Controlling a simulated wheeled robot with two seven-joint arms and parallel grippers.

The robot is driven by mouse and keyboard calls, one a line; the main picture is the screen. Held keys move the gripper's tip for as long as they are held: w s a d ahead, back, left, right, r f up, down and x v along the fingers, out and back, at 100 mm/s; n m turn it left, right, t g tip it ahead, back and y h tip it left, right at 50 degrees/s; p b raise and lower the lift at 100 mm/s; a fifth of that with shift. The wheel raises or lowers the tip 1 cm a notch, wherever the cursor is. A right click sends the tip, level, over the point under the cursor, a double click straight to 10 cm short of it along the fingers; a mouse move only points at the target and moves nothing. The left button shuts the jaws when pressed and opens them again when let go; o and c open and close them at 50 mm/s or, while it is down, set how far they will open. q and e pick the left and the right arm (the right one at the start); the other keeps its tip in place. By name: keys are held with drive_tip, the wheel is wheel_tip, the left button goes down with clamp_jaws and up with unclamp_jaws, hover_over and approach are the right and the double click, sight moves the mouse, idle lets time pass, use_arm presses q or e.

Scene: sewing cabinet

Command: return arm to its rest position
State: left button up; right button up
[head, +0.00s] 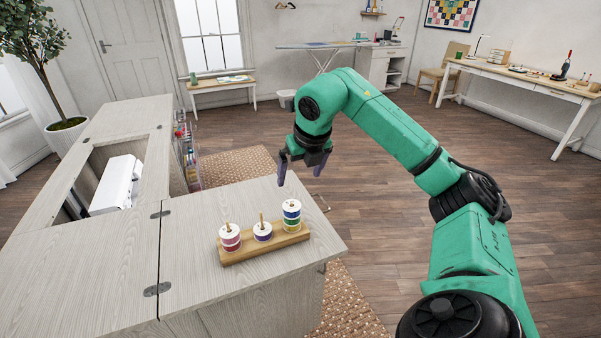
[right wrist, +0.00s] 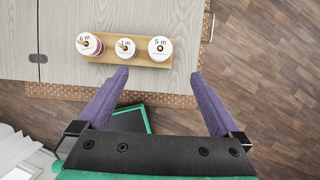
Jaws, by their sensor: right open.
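My right gripper (head: 301,172) is open and empty, above and beyond the far right edge of the cabinet top (head: 200,288). In the right wrist view its two purple fingers (right wrist: 157,92) are spread wide with nothing between them. My green right arm comes in from the lower right and bends down at the elbow. A wooden spool holder (head: 268,248) on the cabinet top carries a pink-red stack (head: 230,238), a purple spool (head: 263,232) and a taller multicoloured stack (head: 291,216). The gripper is apart from all of them. My left gripper is not in view.
A white sewing machine (head: 118,184) sits in the cabinet's recess at the left. A potted plant (head: 66,130) stands behind it. A long white table (head: 525,78) lines the back right wall. The wooden floor (head: 560,220) to the right is clear.

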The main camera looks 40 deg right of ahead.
drive_tip(key=shift+s+r, duration=0.1)
drive_tip(key=shift+r, duration=0.15)
idle(0.4)
